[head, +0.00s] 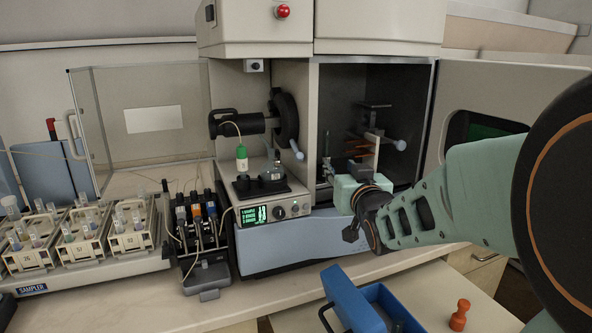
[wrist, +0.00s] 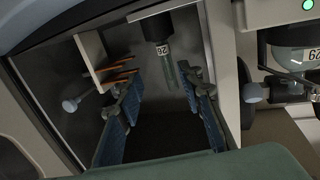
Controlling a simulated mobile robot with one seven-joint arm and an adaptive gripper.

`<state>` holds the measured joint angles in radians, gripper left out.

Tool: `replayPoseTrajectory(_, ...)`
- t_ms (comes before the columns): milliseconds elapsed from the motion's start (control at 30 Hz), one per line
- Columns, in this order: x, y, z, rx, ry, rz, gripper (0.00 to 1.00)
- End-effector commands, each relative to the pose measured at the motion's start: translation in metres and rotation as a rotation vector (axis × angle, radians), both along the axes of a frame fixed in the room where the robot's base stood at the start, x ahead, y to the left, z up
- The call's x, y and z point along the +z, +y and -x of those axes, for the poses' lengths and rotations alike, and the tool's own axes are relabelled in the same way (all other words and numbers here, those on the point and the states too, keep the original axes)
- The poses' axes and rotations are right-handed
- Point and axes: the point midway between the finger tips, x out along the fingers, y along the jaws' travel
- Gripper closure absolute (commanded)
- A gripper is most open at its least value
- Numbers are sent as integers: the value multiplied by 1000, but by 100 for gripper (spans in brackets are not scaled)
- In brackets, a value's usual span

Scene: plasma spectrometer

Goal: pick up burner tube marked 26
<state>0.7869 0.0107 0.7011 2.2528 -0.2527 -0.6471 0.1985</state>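The burner tube (wrist: 168,72) shows at the top middle of the wrist view, with a dark body and a clear glass end. Its white label appears to read 26 upside down. My gripper (wrist: 160,84) is open, with one blue-padded finger on each side. The glass end lies between the fingertips, nearer the right finger, and a gap shows on both sides. I cannot tell how far along the fingers it is. In the head view my gripper (head: 348,190) is at the mouth of the open chamber, and its fingertips are hard to make out.
A labelled glass vessel (wrist: 293,60) stands right of the chamber wall. The open chamber door (head: 455,90) flanks my arm. A blue bin (head: 350,297) stands below.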

Motion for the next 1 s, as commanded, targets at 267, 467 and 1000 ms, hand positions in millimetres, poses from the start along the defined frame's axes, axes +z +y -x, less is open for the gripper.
replayPoseTrajectory(267, 7, 8, -7, 25, -60, 6, 66)
replayPoseTrajectory(467, 7, 10, -32, 26, -60, 2, 66)
replayPoseTrajectory(1000, 7, 11, -73, 24, -57, 3, 66)
